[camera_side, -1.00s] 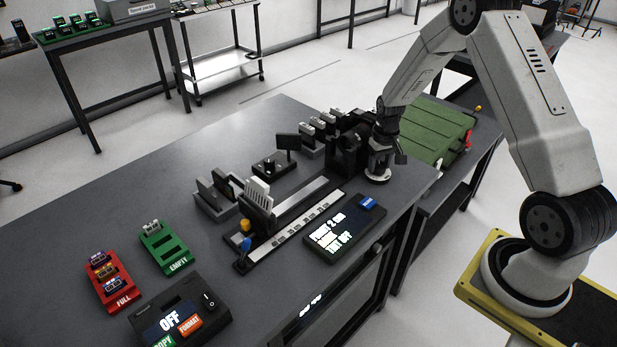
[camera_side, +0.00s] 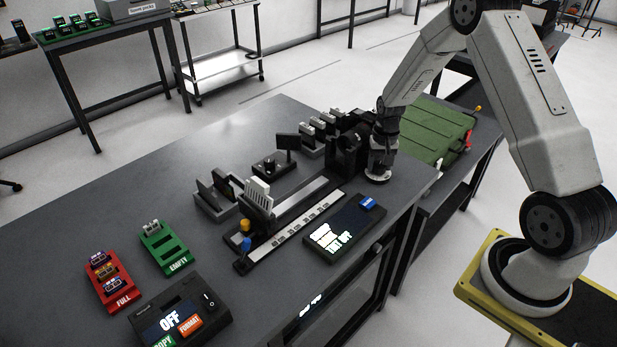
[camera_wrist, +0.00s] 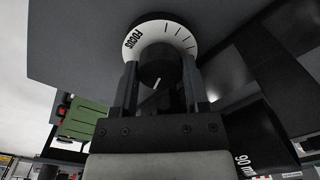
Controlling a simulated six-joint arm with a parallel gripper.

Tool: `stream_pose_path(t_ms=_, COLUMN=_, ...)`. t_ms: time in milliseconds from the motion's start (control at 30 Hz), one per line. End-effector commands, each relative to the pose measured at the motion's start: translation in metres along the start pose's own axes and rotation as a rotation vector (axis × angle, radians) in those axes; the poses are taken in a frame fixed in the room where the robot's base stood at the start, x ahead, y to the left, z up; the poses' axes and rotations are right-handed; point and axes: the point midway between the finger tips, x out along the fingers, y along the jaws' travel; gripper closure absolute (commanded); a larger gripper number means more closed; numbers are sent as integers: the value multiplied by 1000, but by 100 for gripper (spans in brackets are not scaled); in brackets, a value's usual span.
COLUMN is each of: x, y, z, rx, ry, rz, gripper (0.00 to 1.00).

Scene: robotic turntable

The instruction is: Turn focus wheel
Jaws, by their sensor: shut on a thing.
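The focus wheel (camera_wrist: 184,28) is a white dial marked FOCUS with tick lines and a black knob (camera_wrist: 155,66) at its centre, in the wrist view. My gripper (camera_wrist: 160,80) has one finger on each side of the knob and is shut on it. In the side view my gripper (camera_side: 380,165) points straight down at the right end of the bench, and the rim of the focus wheel (camera_side: 377,179) shows just beneath it. The knob is hidden there.
A black device (camera_side: 345,155) stands close left of my gripper. A dark screen panel (camera_side: 345,228) with white text and a blue block (camera_side: 367,203) lies in front. A slide rail (camera_side: 295,222) runs leftward. A green case (camera_side: 432,128) sits behind to the right.

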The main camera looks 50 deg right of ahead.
Motion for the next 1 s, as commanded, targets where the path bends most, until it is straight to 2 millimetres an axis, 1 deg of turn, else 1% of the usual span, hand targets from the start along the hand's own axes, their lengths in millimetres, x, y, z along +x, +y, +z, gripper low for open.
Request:
stream_pose_path(t_ms=33, x=-1, y=0, z=-1, rx=0, ry=4, rz=-1, gripper=33)
stream_pose_path(t_ms=67, x=-1, y=0, z=-1, rx=0, ry=4, rz=-1, gripper=23)
stream_pose_path(t_ms=100, x=-1, y=0, z=-1, rx=0, ry=3, rz=-1, gripper=10)
stream_pose_path(t_ms=133, x=-1, y=0, z=-1, rx=-1, ry=3, rz=-1, gripper=7)
stream_pose_path(t_ms=467, x=-1, y=0, z=0, rx=-1, ry=1, rz=0, gripper=7)
stream_pose_path(t_ms=633, x=-7, y=0, z=0, rx=-1, ry=1, rz=0, gripper=7)
stream_pose_path(t_ms=767, x=-18, y=0, z=-1, rx=-1, ry=3, rz=-1, gripper=7)
stream_pose_path(t_ms=1000, x=-46, y=0, z=-1, rx=-1, ry=5, rz=-1, gripper=7)
